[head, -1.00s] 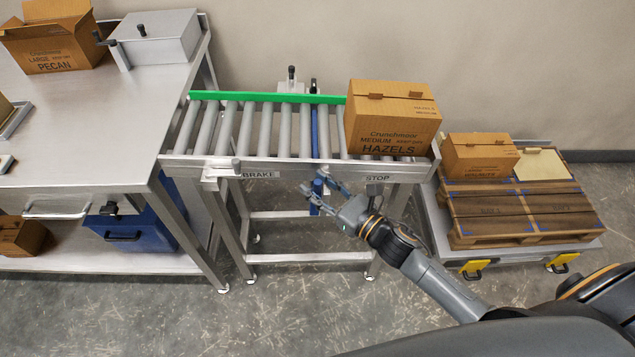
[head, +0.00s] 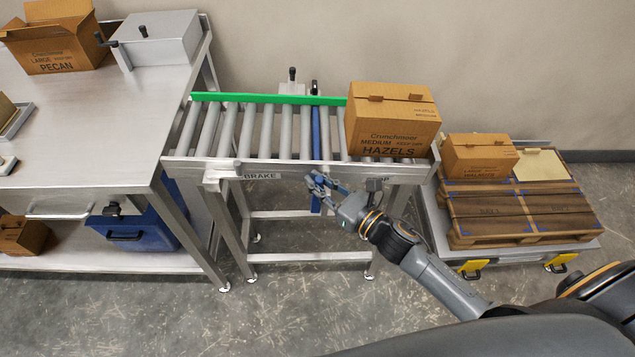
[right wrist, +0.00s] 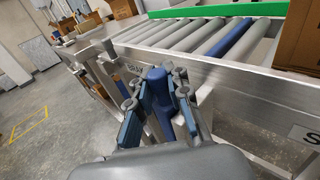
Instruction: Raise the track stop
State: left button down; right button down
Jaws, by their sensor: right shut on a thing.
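The roller track (head: 300,163) stands in the middle of the head view, with a blue bar (head: 316,130) lying across it among the grey rollers. A blue upright handle (head: 316,204) hangs below the front rail, in line with that bar. My right gripper (head: 317,184) is at the front rail, its fingers closed around the blue handle. The right wrist view shows the handle (right wrist: 159,86) between the fingers, which partly hide it. A STOP label (right wrist: 306,134) is on the rail to the right; my gripper partly covers it in the head view. My left gripper is not in view.
A HAZELS carton (head: 392,125) sits on the track right of the blue bar. A green rail (head: 265,98) runs along the back. A BRAKE label (head: 260,176) is on the front rail. A steel table (head: 80,130) stands left, a loaded pallet (head: 520,215) right.

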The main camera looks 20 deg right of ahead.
notch_tip(320, 180, up, 3)
jog(key=shift+d+f+p, duration=0.1)
jog(key=shift+p, duration=0.55)
jog(key=shift+f, duration=0.1)
jog(key=c, duration=1.3)
grip_release()
jog(key=shift+s, duration=0.1)
jog(key=shift+d, duration=0.1)
jog(key=v, duration=1.2)
jog(key=shift+s, duration=0.1)
